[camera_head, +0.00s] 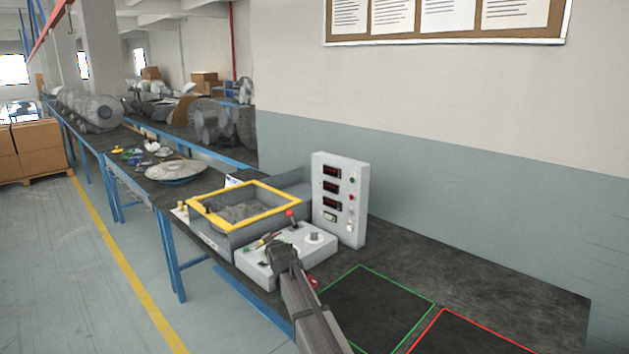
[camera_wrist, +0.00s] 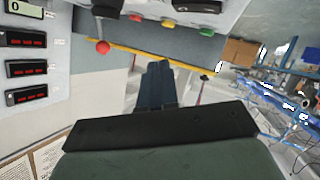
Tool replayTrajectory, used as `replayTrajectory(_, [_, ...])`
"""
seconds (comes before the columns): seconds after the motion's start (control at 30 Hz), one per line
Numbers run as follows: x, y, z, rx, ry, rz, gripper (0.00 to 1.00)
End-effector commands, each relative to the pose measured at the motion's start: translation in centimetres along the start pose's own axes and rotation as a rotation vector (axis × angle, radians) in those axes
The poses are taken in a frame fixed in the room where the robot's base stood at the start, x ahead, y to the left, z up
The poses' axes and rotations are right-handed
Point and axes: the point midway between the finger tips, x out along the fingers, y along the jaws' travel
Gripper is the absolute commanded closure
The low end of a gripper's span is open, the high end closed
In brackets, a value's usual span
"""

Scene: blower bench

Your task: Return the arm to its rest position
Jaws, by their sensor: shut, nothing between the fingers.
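My gripper (camera_head: 281,251) is at the end of my arm, which reaches in from the bottom of the head view. It is over the near side of the grey control box (camera_head: 258,268). In the wrist view my gripper (camera_wrist: 157,68) shows its fingers together, with nothing seen between them. I cannot tell whether it touches the box. A lever with a red knob (camera_head: 290,213) stands on the box behind the gripper, and the knob also shows in the wrist view (camera_wrist: 103,47). My arm hides part of the box.
An upright panel with red displays (camera_head: 340,198) stands right of the box. A yellow-rimmed bin (camera_head: 216,221) is behind it. Green-outlined (camera_head: 405,291) and red-outlined (camera_head: 438,318) areas lie on the bench at the right, with clear bench beyond. A round metal disc (camera_head: 176,170) lies further left.

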Motion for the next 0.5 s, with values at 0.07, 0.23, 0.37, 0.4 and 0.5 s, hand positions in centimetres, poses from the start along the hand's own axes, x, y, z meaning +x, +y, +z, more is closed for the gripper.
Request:
replayTrajectory(0.07, [-0.5,-5.3,0.9,0.053,-0.006,-0.059,1.0])
replayTrajectory(0.23, [-1.0,-15.0,4.0,0.124,-0.05,-0.163,1.0])
replayTrajectory(0.37, [-1.9,-21.2,6.5,0.164,-0.089,-0.228,1.0])
replayTrajectory(0.4, [-2.2,-22.8,7.4,0.176,-0.103,-0.245,1.0])
replayTrajectory(0.5, [-3.1,-26.1,10.1,0.201,-0.148,-0.28,1.0])
